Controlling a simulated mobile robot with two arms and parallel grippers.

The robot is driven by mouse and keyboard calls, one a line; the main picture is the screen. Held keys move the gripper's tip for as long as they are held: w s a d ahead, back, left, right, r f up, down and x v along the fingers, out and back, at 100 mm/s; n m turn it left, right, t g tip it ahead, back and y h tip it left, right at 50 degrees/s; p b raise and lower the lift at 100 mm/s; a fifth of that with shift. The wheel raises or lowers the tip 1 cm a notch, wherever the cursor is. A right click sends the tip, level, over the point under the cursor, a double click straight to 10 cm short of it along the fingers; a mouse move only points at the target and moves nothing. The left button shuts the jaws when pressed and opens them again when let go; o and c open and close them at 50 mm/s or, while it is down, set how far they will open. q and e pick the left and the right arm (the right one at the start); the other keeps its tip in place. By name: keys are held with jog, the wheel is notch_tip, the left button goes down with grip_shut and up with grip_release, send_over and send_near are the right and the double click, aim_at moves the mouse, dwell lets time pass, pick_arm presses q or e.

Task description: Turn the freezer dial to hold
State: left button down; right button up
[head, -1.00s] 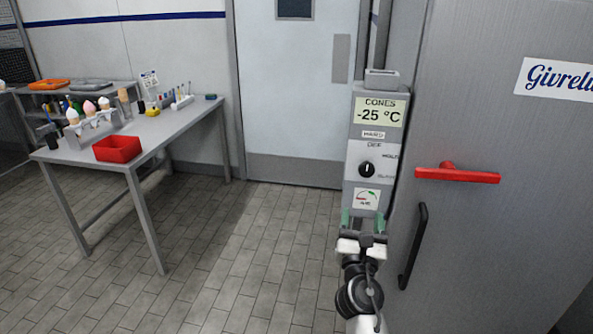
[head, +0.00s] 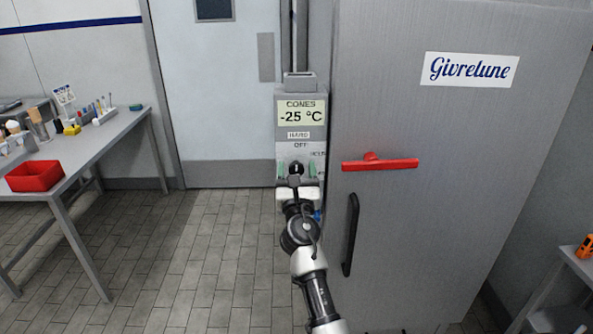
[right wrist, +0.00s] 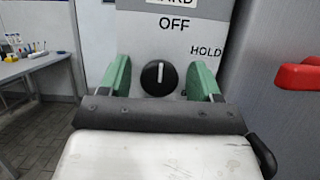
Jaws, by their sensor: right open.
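The freezer dial (right wrist: 160,76) is a round black knob with a white mark. It sits on the grey control box (head: 301,90) beside the freezer. In the right wrist view the mark points straight up, towards the word OFF (right wrist: 174,24). The word HOLD (right wrist: 206,50) is printed up and to the right of the knob. My right gripper (head: 298,170) is open, with one green finger to each side of the dial and a visible gap to it. I cannot tell how deep the fingers reach. My left gripper is not in view.
The freezer door (head: 440,200) stands right of the box, with a red lever (head: 385,164) and a black handle (head: 351,235). The box display (head: 302,113) reads -25 °C. A steel table (head: 100,150) with a red tray (head: 34,176) is at left. The floor between is clear.

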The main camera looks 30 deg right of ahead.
jog(key=c, duration=0.9)
jog(key=shift+m, duration=0.3)
jog(key=shift+f+m+g+h+b, duration=0.15)
jog(key=shift+m+g+h+b, duration=0.45)
jog(key=shift+m+h+b, duration=0.45)
jog(key=m+g+b, duration=0.1)
jog(key=m, duration=0.1)
jog(key=m+h, duration=0.1)
jog(key=m, duration=0.2)
jog(key=shift+g+b, duration=0.4)
jog(key=m+g+h+b, duration=0.1)
jog(key=m+g, duration=0.1)
jog(key=m, duration=0.3)
jog(key=shift+m+g+b, duration=0.45)
jog(key=shift+m+g, duration=0.35)
jog(key=shift+m, duration=0.95)
